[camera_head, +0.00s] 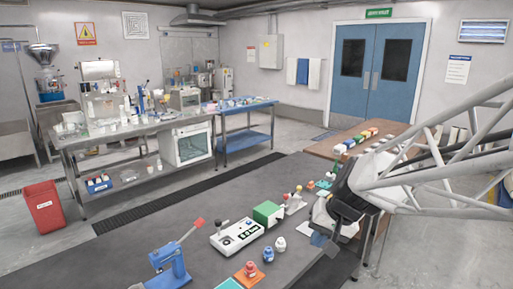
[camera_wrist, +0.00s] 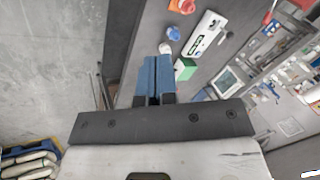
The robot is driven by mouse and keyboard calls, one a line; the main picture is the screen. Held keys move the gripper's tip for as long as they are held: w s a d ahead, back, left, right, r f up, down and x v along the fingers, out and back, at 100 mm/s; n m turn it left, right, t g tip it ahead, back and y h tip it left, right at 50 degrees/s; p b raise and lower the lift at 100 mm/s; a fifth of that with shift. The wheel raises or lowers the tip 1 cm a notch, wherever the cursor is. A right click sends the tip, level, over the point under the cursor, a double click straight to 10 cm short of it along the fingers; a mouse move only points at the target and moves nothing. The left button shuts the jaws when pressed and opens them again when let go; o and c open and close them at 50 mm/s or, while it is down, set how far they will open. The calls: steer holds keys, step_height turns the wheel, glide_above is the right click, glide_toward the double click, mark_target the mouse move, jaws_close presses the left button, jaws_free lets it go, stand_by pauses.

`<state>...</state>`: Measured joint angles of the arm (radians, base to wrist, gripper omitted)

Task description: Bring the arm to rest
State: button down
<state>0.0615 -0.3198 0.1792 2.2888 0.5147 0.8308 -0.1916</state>
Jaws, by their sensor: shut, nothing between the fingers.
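My gripper (camera_head: 324,243) hangs at the front right of the near grey table (camera_head: 190,225), reaching in from the right on my white truss arm. In the wrist view my gripper (camera_wrist: 157,68) shows its two blue fingers close together, shut and empty. A white device with a dark display (camera_head: 237,236) stands left of the gripper, with a green box (camera_head: 267,213) behind it. A blue-and-white small jar (camera_head: 268,254) and a white jar (camera_head: 280,244) stand left of the fingertips, apart from them.
A blue lever press (camera_head: 170,268) and a red item on an orange pad (camera_head: 250,270) stand at the near table's front. Small coloured items (camera_head: 297,198) stand near my gripper's far side. A wooden table (camera_head: 335,147) with coloured blocks lies behind. Bare floor lies beyond the table's right edge.

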steer(key=s+d+n+h, duration=0.1)
steer(key=s+d+h, duration=0.1)
steer(key=s, duration=0.7)
steer(key=s+d+r+n+h, duration=0.1)
steer(key=s+d+h, duration=0.1)
steer(key=s, duration=0.8)
steer(key=shift+r, duration=0.15)
